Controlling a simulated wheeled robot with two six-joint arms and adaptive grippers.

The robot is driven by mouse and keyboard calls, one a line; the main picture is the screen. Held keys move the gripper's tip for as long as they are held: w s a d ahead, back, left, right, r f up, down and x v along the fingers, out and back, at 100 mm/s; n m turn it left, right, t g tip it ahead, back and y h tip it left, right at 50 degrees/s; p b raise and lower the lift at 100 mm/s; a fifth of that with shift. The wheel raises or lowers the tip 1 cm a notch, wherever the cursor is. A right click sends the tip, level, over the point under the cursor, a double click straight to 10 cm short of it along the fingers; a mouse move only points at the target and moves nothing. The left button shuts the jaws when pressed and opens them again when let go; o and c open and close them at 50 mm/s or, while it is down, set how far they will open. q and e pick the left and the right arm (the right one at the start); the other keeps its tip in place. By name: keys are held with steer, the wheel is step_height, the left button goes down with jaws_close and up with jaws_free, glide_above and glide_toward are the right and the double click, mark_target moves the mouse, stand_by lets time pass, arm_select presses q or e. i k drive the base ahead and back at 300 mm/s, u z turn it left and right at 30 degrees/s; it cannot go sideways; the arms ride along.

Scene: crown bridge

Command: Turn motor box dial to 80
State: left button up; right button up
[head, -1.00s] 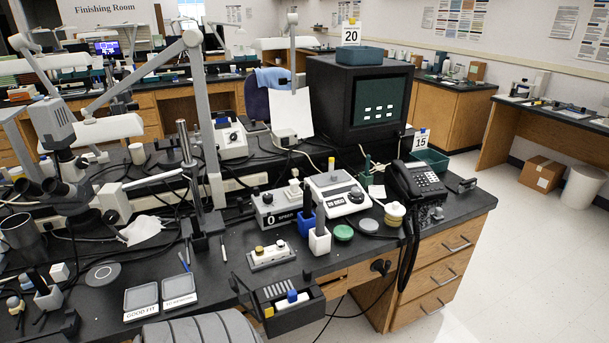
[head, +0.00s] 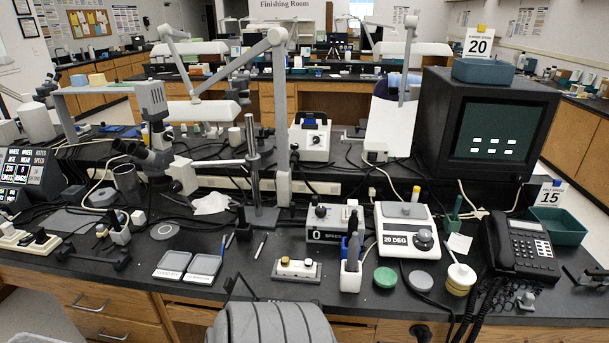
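A grey box (head: 335,222) stands on the black bench near the middle. Its front shows a display reading 0 and the word SPEED. A black dial (head: 320,211) sits on its top left, with a pale toggle-like part on its right. Which box the task calls the motor box is not labelled legibly; the 0 SPEED box fits best. To its right a white box (head: 405,229) has a round black knob (head: 424,240) and a display reading 20 DEG. Neither of my grippers is in view.
A blue-and-white holder (head: 350,265) with upright tools stands before the boxes. A block with knobs (head: 297,269), a green disc (head: 385,277) and a black telephone (head: 518,247) are nearby. A grey ribbed rounded object (head: 270,323) fills the bottom centre, before the bench.

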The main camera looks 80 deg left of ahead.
mark_target(321, 211)
steer(key=u, duration=0.75)
steer(key=i, duration=0.7)
steer(key=u, duration=0.85)
